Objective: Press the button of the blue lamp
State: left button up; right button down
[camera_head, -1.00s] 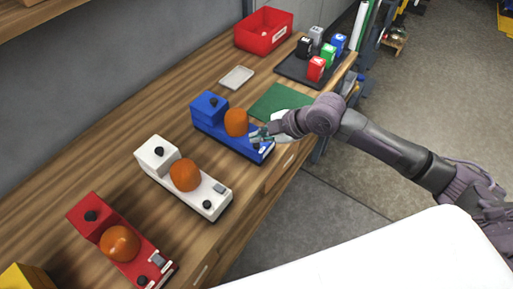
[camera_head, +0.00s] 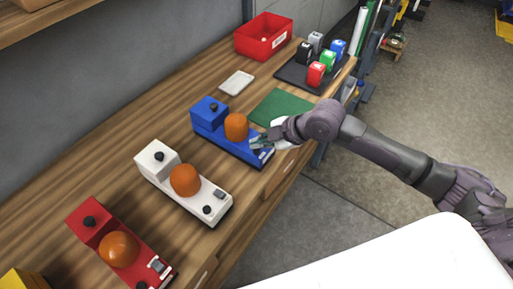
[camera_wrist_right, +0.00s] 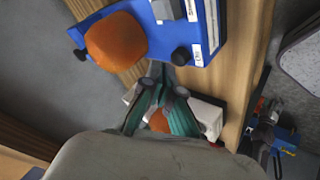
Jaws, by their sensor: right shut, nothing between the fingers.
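The blue lamp (camera_head: 207,119) stands on the wooden bench, with an orange dome (camera_head: 236,127) on its low base. In the right wrist view its blue base (camera_wrist_right: 150,35) fills the top, with the orange dome (camera_wrist_right: 117,40) at left, a black knob (camera_wrist_right: 181,55) and white labels at right. My right gripper (camera_head: 259,143) is over the front end of the base, partly hiding the controls there. In the wrist view its fingertips (camera_wrist_right: 157,70) are together, with nothing between them, close to the base edge near the knob. Whether they touch cannot be told. My left gripper is out of view.
A white lamp (camera_head: 158,162) and a red lamp (camera_head: 91,222) stand in a row with the blue one. A green mat (camera_head: 284,107), a small white tray (camera_head: 236,82), a red bin (camera_head: 263,36) and a dark tray (camera_head: 290,70) with several colored blocks lie beyond.

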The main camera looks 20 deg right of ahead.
aim_at(259, 150)
dwell(0.4)
jog(key=shift+f, duration=0.6)
dwell(0.3)
jog(key=shift+r+p, duration=0.5)
jog(key=shift+r, duration=0.1)
notch_tip(259, 150, up, 6)
jog(key=p, duration=0.6)
dwell(0.5)
